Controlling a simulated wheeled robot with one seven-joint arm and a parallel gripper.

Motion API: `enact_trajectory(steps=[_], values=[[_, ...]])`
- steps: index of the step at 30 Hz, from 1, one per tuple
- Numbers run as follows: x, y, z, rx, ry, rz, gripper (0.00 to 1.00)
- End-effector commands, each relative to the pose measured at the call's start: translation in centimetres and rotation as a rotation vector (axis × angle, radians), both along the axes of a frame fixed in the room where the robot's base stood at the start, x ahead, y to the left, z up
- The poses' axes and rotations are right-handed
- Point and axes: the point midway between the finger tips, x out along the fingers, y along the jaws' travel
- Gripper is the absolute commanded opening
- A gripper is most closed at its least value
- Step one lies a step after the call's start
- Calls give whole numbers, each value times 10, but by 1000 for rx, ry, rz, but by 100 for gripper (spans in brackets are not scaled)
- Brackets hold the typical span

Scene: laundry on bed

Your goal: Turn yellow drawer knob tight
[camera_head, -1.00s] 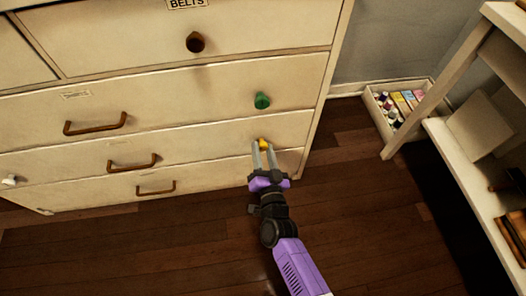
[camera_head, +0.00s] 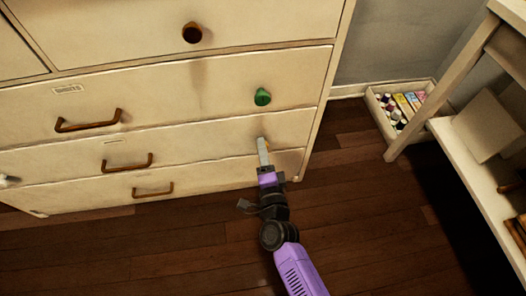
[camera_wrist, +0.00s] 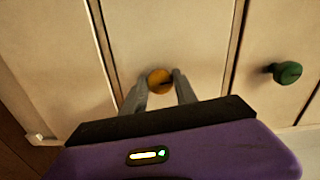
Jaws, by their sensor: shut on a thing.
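The yellow knob (camera_wrist: 160,80) sits on a cream drawer front (camera_wrist: 195,40) of the dresser, below the green knob in the head view. In the wrist view it lies between the two grey fingertips of my gripper (camera_wrist: 160,87), which are shut on it from both sides. In the head view my gripper (camera_head: 263,146) reaches the lower right drawer area with its fingers seen edge-on, one in front of the other. They hide the yellow knob there.
A green knob (camera_head: 262,97) sticks out one drawer above, and it also shows in the wrist view (camera_wrist: 288,72). Brown handles (camera_head: 88,121) are to the left. A shelf unit (camera_head: 470,130) and a box of small items (camera_head: 378,100) stand right.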

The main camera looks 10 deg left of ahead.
Motion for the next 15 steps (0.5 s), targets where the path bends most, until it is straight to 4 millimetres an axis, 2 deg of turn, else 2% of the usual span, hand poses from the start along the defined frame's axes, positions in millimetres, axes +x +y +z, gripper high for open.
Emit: enact_trajectory(steps=[6, 15], values=[[0, -1, -1, 102, 30, 0, 0], [0, -1, -1, 156, 46, -1, 0]])
